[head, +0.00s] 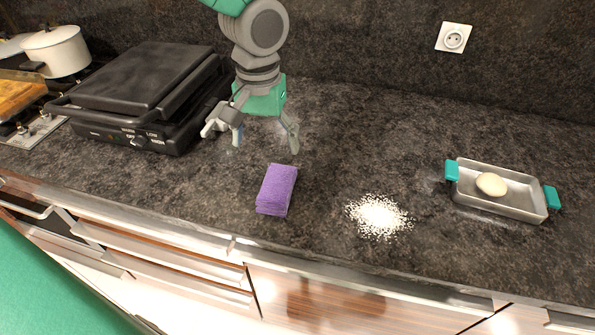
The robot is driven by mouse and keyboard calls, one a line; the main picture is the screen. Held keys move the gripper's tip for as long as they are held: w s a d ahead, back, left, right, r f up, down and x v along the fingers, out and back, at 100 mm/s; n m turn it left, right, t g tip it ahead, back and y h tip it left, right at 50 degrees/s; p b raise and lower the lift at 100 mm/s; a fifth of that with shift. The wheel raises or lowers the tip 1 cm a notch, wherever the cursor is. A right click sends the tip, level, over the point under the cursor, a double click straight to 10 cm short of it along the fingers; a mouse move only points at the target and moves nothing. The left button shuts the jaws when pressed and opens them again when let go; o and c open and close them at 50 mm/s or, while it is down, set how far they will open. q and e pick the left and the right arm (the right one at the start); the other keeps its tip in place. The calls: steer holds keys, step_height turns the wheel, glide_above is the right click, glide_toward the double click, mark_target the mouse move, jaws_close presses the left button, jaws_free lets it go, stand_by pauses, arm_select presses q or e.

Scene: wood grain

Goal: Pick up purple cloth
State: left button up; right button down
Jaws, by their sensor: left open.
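The purple cloth (277,190) looks like a thick folded block and lies on the dark stone counter (330,150) near its front edge. My left gripper (265,143) hangs from above, just behind the cloth, with its fingers spread apart and nothing between them. The fingertips point down and are apart from the cloth in the picture. I cannot tell their exact height over the counter. My right gripper is not in view.
A black contact grill (145,90) stands left of the gripper. Pots (55,50) stand on a hob at far left. White grains (379,215) lie right of the cloth. A metal tray (520,197) with teal handles holds a pale round item (491,183).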

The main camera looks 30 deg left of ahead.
mark_target(279, 183)
arm_select(q)
steer(key=f, duration=0.2)
steer(key=d+f, duration=0.1)
steer(key=f, duration=0.4)
steer(key=shift+w+d+f+b, duration=0.15)
steer(key=shift+w+b, duration=0.1)
steer(key=shift+b, duration=0.05)
steer(key=shift+a+f, duration=0.35)
steer(key=shift+f, duration=0.15)
steer(key=f, duration=0.2)
steer(key=w+f, duration=0.1)
steer(key=f, duration=0.1)
steer(key=shift+f, duration=0.35)
steer(key=shift+d+f, duration=0.15)
steer(key=shift+s+d, duration=0.1)
steer(key=shift+d, duration=0.2)
steer(key=c, duration=0.8)
steer(key=shift+a, duration=0.1)
steer(key=c, duration=0.4)
steer(key=shift+o, duration=0.2)
steer(key=shift+a, duration=0.2)
